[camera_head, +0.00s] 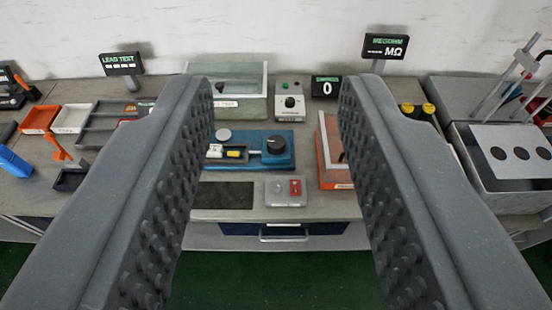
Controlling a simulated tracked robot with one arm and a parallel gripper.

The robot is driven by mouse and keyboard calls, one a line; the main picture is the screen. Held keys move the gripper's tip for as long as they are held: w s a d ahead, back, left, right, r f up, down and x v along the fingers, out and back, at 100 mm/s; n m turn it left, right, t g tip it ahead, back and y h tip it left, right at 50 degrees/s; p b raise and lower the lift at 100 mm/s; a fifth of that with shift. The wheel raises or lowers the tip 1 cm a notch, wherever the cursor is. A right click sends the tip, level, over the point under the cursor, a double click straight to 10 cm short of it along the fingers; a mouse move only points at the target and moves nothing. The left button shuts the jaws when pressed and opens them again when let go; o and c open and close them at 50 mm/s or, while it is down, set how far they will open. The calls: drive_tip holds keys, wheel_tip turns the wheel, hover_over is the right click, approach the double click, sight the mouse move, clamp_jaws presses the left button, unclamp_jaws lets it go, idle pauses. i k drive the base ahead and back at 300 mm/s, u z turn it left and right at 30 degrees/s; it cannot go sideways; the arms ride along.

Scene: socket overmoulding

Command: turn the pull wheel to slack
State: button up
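A black wheel (275,148), which looks like the pull wheel, sits on the right end of a blue fixture (253,138) at mid-bench. A thin rod runs left from it to a small block with a yellow piece (235,154). The wheel's setting is too small to read. My gripper (278,95) is open and empty, its two grey studded fingers wide apart at left and right. In the picture the wheel shows between the fingers, apart from both. The left finger overlaps the view near the fixture's left end.
Behind the fixture stand a grey box with a dial (290,103), a display reading 0 (326,87) and a clear-lidded box (240,107). A switch box (286,190) and dark mat (222,195) lie in front. An orange box (330,165) is partly hidden by the right finger.

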sight(276, 144)
drive_tip(key=u, duration=0.05)
drive_tip(key=i, duration=1.2)
drive_tip(key=z, duration=0.6)
